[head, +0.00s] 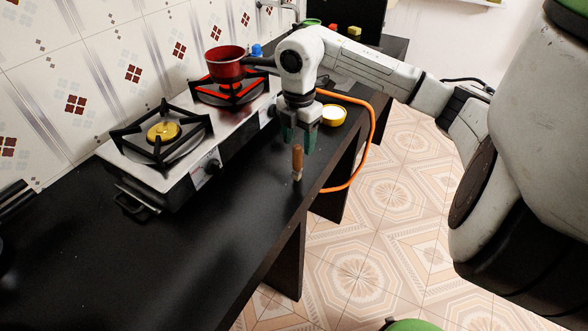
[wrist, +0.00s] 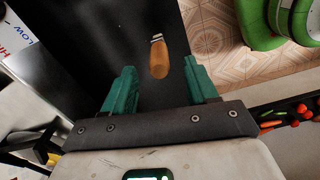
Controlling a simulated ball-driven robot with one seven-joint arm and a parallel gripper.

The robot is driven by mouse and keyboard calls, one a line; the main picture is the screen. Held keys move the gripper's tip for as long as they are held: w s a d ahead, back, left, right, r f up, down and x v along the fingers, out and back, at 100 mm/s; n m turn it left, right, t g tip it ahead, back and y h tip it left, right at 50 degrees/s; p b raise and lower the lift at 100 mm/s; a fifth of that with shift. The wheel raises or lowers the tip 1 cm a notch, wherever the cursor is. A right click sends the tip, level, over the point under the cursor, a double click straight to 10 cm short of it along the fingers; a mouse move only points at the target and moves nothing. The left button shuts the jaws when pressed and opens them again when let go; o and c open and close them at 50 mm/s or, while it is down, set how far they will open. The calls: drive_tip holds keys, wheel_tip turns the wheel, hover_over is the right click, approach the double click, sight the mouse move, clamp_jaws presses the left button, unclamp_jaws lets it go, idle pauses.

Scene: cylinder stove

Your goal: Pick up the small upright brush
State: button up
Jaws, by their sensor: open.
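The small brush (head: 297,160) stands upright on the black counter, with its orange-brown wooden handle up and its lower end on the counter near the front edge. In the wrist view the brush (wrist: 158,58) lies between the lines of the two green fingers, a little beyond their tips. My gripper (head: 298,140) points down just above and behind the brush in the head view. The bristles are too small to make out.
A two-burner stove (head: 190,135) stands left of my gripper, with a red pot (head: 225,64) on its far burner. An orange hose (head: 372,125) loops over the counter edge right of the brush. A yellow-rimmed bowl (head: 333,114) sits behind. The near counter (head: 170,260) is clear.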

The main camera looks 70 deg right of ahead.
sight(297, 162)
drive_tip(key=shift+w+a+f+p, duration=0.1)
drive_tip(key=shift+f+p, duration=0.1)
drive_tip(key=shift+f, duration=1.8)
drive_tip(key=shift+a+f+p, duration=0.1)
drive_tip(key=shift+f+p, duration=0.05)
drive_tip(key=shift+f, duration=1.85)
drive_tip(key=shift+c, duration=0.3)
clamp_jaws()
